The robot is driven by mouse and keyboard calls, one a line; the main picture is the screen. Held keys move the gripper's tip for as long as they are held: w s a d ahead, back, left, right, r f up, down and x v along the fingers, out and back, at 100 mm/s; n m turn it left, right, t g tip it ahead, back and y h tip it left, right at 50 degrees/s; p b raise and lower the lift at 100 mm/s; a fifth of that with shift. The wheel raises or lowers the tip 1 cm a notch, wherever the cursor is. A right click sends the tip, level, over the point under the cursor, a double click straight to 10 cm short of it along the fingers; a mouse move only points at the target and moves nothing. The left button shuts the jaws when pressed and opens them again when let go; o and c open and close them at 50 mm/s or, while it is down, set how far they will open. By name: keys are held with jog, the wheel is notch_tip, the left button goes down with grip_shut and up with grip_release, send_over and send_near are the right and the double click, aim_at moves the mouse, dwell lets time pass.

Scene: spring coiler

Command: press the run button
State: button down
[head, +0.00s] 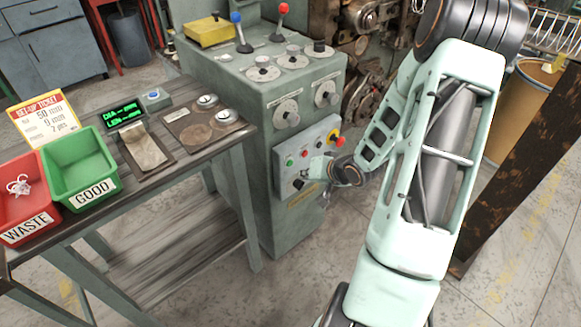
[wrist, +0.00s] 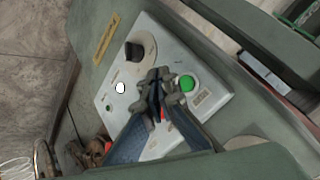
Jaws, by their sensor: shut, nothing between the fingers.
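The green button (wrist: 187,83), which I take to be the run button, is on the grey control panel (wrist: 212,100). The panel is on the machine's front in the head view (head: 282,178), where the green button (head: 290,162) also shows. My gripper (wrist: 158,80) is shut and empty in front of the panel. In the wrist view its tips appear just left of the green button. I cannot tell how far they are from the panel surface. A red part (wrist: 163,114) shows partly behind the fingers.
The panel also has a black knob (wrist: 134,51), a white button (wrist: 120,87) and a red-and-yellow stop button (head: 335,138). Dials and levers top the machine (head: 245,85). A bench (head: 185,165) on the left holds a red bin (head: 28,205) and a green bin (head: 80,170).

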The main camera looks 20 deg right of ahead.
jog(key=shift+w+a, duration=0.25)
jog(key=shift+w, duration=0.4)
jog(key=shift+w+a, duration=0.2)
jog(key=shift+w, duration=0.4)
jog(key=shift+w, duration=0.1)
dwell(0.5)
jog(key=shift+w+a+p, duration=0.15)
jog(key=shift+w+p, duration=0.15)
jog(key=shift+w+a, duration=0.1)
jog(key=shift+w, duration=0.3)
dwell(0.7)
jog(key=shift+s+d+p, duration=0.25)
jog(key=shift+s+p, duration=0.15)
jog(key=shift+s, duration=0.4)
jog(key=shift+s+d+p, duration=0.25)
jog(key=shift+s+d, duration=0.05)
jog(key=shift+s, duration=0.5)
jog(key=shift+s+d+p, duration=0.25)
jog(key=shift+s, duration=0.5)
jog(key=shift+s+d+p, duration=0.25)
jog(key=shift+s+d, duration=0.05)
jog(key=shift+s, duration=0.5)
